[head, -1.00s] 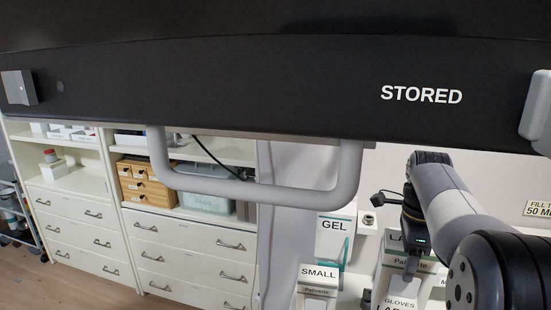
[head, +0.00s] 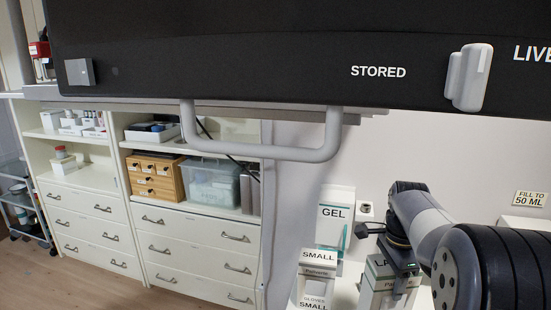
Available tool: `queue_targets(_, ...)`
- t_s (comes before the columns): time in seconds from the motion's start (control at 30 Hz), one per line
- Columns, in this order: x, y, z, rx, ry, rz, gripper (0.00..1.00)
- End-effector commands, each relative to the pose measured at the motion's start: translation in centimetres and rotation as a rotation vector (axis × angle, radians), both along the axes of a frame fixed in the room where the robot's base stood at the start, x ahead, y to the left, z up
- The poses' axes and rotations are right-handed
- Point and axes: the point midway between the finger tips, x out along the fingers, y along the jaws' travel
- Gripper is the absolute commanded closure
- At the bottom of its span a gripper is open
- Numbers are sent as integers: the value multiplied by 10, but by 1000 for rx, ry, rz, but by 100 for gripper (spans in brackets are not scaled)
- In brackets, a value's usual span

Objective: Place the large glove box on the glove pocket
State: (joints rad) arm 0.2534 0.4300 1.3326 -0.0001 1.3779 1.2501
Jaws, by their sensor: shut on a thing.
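The fingertips are hard to make out, and the box's lower part is cut off by the frame. A similar box marked "SMALL" (head: 318,268) stands just to its left, with "GLOVES SMALL" lettering below. I cannot pick out the glove pocket for certain.
A dark couch panel marked "STORED" (head: 250,70) with a grey handle bar (head: 265,153) spans the top. A "GEL" holder (head: 334,212) stands behind the boxes. White drawer units (head: 200,255) and shelves fill the left. Floor (head: 80,290) shows at lower left.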

Motion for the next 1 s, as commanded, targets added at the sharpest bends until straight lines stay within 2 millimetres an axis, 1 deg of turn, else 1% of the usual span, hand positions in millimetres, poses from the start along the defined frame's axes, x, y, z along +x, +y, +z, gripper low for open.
queue_targets(0.03, 2, 5, -14, 1, 6, 57, 96)
queue_targets(0.17, 8, 20, -53, 2, 6, 256, 96)
queue_targets(0.2, 10, 26, -67, 2, 7, 332, 96)
queue_targets(0.27, 11, 34, -89, 3, 7, 446, 96)
queue_targets(0.3, 12, 40, -102, 2, 7, 521, 96)
queue_targets(0.47, 9, 64, -156, 2, 7, 823, 96)
queue_targets(0.5, 7, 69, -169, 3, 7, 899, 96)
queue_targets(0.6, 1, 83, -200, 2, 7, 1080, 96)
queue_targets(0.7, -5, 95, -225, 1, 5, 1239, 96)
queue_targets(0.8, -11, 104, -243, 0, 4, 1363, 96)
queue_targets(0.9, -16, 109, -255, -1, 2, 1447, 96)
queue_targets(1.0, -18, 112, -260, -3, 0, 1491, 96)
